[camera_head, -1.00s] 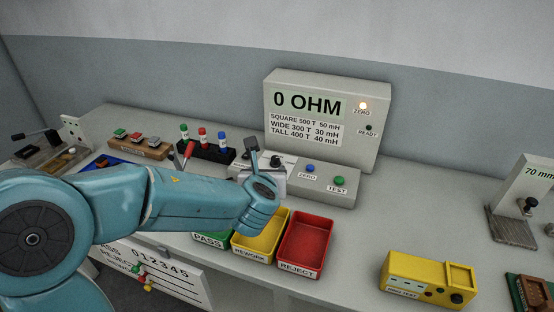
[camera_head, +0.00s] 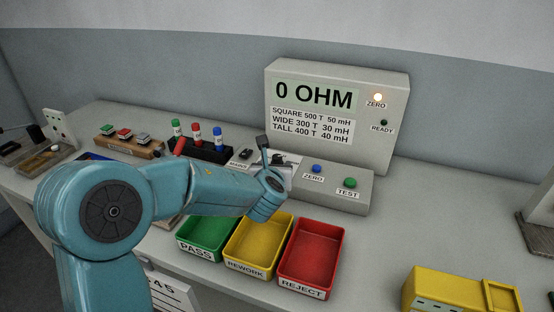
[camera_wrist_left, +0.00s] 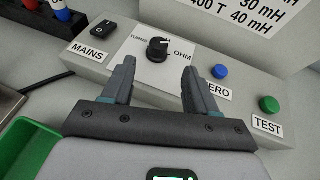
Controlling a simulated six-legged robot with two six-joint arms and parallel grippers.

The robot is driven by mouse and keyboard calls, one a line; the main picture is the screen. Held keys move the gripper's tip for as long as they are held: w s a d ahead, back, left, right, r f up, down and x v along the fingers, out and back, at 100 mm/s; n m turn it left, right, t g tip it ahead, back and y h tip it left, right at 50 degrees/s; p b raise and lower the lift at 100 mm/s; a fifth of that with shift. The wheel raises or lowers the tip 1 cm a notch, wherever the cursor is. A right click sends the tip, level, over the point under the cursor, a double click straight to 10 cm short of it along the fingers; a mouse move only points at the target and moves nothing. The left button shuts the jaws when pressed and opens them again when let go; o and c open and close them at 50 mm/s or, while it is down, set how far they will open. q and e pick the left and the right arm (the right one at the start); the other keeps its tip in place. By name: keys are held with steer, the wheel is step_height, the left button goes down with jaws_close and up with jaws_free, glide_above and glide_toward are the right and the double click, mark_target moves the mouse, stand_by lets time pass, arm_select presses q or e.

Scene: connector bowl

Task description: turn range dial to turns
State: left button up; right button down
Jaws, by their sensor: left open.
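The range dial (camera_wrist_left: 158,49) is a black knob on a white plate, with TURNS printed at its left and OHM at its right. It lies beyond and between the fingertips of my left gripper (camera_wrist_left: 157,75), which is open and empty and apart from it in the left wrist view. In the head view my left gripper (camera_head: 264,150) is over the tester's front panel, and my arm and gripper largely hide the dial. The tester (camera_head: 383,145) has a display reading 0 OHM (camera_head: 314,96) and a lit ZERO lamp (camera_head: 378,97). My right gripper is not in view.
A blue ZERO button (camera_wrist_left: 220,72) and green TEST button (camera_wrist_left: 269,104) sit right of the dial; a black MAINS switch (camera_wrist_left: 101,30) sits left. Green (camera_head: 184,248), yellow (camera_head: 231,262) and red (camera_head: 340,250) bins stand in front. A yellow device (camera_head: 440,290) stands at the front right.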

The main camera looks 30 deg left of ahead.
mark_target(277, 159)
arm_select(q)
steer(key=x, duration=0.7)
steer(key=shift+a+p, duration=0.1)
steer(key=shift+p, duration=0.25)
steer(key=shift+w+a+f, duration=0.15)
steer(key=shift+w+a, duration=0.15)
steer(key=shift+w, duration=0.15)
steer(key=c, duration=0.9)
steer(key=shift+c, duration=0.2)
